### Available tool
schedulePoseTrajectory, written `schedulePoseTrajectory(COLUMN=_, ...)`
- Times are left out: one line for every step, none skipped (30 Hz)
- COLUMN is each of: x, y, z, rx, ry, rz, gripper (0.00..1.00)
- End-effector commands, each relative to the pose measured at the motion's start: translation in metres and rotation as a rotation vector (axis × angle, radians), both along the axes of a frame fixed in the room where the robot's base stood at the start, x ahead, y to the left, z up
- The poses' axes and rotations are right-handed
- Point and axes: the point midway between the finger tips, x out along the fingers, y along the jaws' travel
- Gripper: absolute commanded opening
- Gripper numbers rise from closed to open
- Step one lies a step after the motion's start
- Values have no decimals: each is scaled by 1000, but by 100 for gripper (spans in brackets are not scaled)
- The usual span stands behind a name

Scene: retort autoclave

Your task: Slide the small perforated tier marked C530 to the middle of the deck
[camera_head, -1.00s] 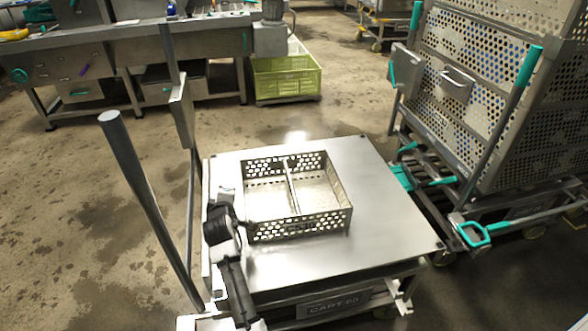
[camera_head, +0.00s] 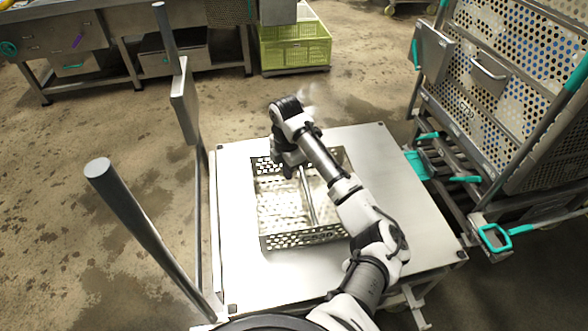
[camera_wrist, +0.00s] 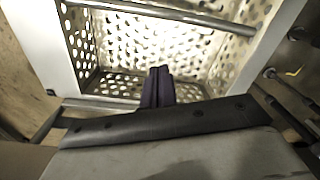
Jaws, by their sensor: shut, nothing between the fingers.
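The small perforated metal tier (camera_head: 318,237) is an open box with a divider bar across it. Its front wall is marked C530. It sits on the flat metal deck (camera_head: 400,190) of a cart, left of the deck's middle. My arm reaches over the tier and hides part of its far and right sides. My gripper (camera_head: 291,165) is at the tier's far wall. In the wrist view the dark fingers of my gripper (camera_wrist: 158,75) are shut and empty, overlapping the tier's rim (camera_wrist: 100,103). I cannot tell whether they touch it.
The cart's grey upright posts (camera_head: 125,205) stand along the left. A tall perforated cage cart (camera_head: 500,75) with teal handles stands close on the right. The deck's right side is clear.

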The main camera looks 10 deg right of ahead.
Motion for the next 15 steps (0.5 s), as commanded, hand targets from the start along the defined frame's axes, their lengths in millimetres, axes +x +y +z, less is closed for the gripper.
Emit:
schedulePoseTrajectory(x=-1, y=0, z=-8, rx=1, ry=3, rz=-1, gripper=0)
schedulePoseTrajectory(x=-1, y=0, z=-13, rx=1, ry=3, rz=-2, gripper=0)
schedulePoseTrajectory(x=0, y=0, z=-21, rx=2, ry=2, rz=-2, gripper=0)
schedulePoseTrajectory(x=-1, y=0, z=-28, rx=2, ry=3, rz=-3, gripper=0)
schedulePoseTrajectory(x=-1, y=0, z=-35, rx=2, ry=2, rz=-3, gripper=0)
schedulePoseTrajectory(x=-1, y=0, z=-43, rx=2, ry=2, rz=-3, gripper=0)
schedulePoseTrajectory(x=0, y=0, z=-50, rx=1, ry=0, rz=-3, gripper=0)
schedulePoseTrajectory(x=0, y=0, z=-57, rx=1, ry=1, rz=-3, gripper=0)
schedulePoseTrajectory(x=-1, y=0, z=-65, rx=1, ry=0, rz=-2, gripper=0)
schedulePoseTrajectory(x=0, y=0, z=-72, rx=2, ry=0, rz=-3, gripper=0)
schedulePoseTrajectory(x=-1, y=0, z=-78, rx=2, ry=2, rz=-3, gripper=0)
schedulePoseTrajectory(x=0, y=1, z=-85, rx=2, ry=-2, rz=-3, gripper=0)
schedulePoseTrajectory(x=2, y=-5, z=-84, rx=-1, ry=-3, rz=-6, gripper=0)
schedulePoseTrajectory(x=4, y=-11, z=-82, rx=-2, ry=-3, rz=-6, gripper=0)
schedulePoseTrajectory(x=7, y=-17, z=-82, rx=-3, ry=-4, rz=-6, gripper=0)
